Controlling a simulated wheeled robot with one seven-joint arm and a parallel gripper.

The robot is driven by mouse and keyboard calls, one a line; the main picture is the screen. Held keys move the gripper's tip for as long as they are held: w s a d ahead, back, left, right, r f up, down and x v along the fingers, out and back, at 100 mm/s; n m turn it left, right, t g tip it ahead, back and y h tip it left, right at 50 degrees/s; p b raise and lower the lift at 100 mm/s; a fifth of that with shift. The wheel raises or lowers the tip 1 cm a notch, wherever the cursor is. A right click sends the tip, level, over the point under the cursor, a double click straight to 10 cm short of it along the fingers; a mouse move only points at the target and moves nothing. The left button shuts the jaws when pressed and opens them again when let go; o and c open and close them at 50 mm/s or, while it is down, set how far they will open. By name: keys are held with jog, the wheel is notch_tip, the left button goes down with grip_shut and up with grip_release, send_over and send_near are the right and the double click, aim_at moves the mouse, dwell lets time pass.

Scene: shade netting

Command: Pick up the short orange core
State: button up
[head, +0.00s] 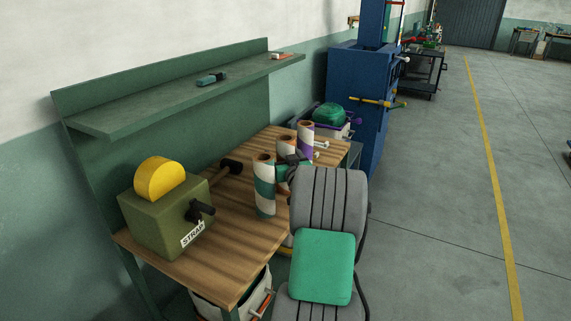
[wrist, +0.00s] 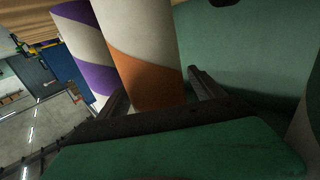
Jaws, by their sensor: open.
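The orange core (head: 286,144) is a white upright tube with an orange spiral band, standing on the bench between two other cores. In the wrist view the orange core (wrist: 147,60) lies between my open fingers, with a visible gap on the right finger's side. Contact with the left finger cannot be told. My gripper (wrist: 158,82) is open. In the head view my gripper (head: 294,165) is a dark and green shape by the core's lower part, which is mostly hidden.
A green-banded core (head: 264,188) stands nearer on the wooden bench (head: 236,240), and a purple-banded core (head: 306,135) stands behind; the purple one (wrist: 82,45) shows close in the wrist view. A green strap box (head: 160,220) and a mallet (head: 231,166) are left. A shelf (head: 190,98) overhangs the back.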

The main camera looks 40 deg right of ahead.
jog(key=shift+c, duration=0.6)
jog(key=c, duration=1.5)
jog(key=shift+r, duration=0.1)
grip_shut()
jog(key=shift+r, duration=0.1)
